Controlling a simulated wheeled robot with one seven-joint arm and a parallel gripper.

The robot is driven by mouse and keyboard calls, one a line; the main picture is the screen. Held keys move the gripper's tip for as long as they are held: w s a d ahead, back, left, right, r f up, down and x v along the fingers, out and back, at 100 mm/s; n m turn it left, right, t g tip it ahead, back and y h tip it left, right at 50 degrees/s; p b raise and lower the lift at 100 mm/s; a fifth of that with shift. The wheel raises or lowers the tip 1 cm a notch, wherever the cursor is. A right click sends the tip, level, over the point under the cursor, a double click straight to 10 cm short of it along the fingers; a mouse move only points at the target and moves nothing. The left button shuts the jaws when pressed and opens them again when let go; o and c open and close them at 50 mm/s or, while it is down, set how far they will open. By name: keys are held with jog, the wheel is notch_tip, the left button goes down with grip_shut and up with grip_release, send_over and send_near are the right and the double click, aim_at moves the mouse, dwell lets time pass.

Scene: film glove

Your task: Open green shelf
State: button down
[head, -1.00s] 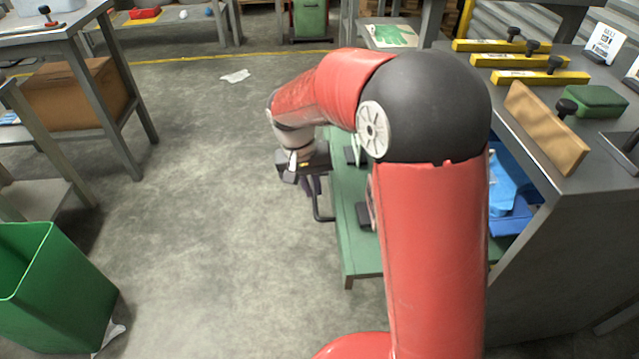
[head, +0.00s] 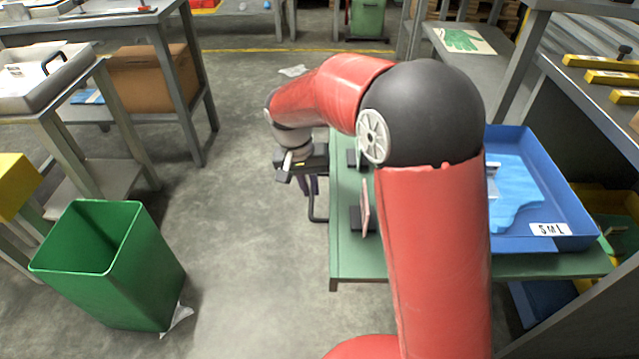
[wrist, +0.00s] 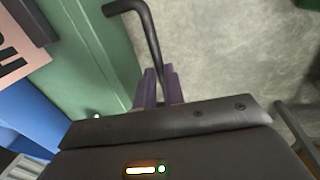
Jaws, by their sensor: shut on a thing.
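The green shelf (head: 347,262) stands pulled out to the left from under the grey bench. A bent black handle (head: 314,207) projects from its left side. My gripper (head: 312,183) is shut on this handle. In the wrist view, the purple fingers (wrist: 158,88) close around the straight part of the black handle (wrist: 147,28), beside the green shelf surface (wrist: 95,40). My red arm hides the middle of the shelf.
A blue tray (head: 512,242) marked "SML", with light blue gloves (head: 519,187) inside, sits on the shelf. A green bin (head: 120,290) stands on the floor at left. Grey tables (head: 110,22) line the left. The floor (head: 250,230) between bin and shelf is clear.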

jog(key=shift+a, duration=0.95)
jog(key=c, duration=1.5)
grip_release()
jog(key=r, duration=0.2)
jog(key=a+r, duration=0.1)
jog(key=r, duration=0.4)
jog(key=shift+a+r, duration=0.25)
jog(key=shift+r, duration=0.1)
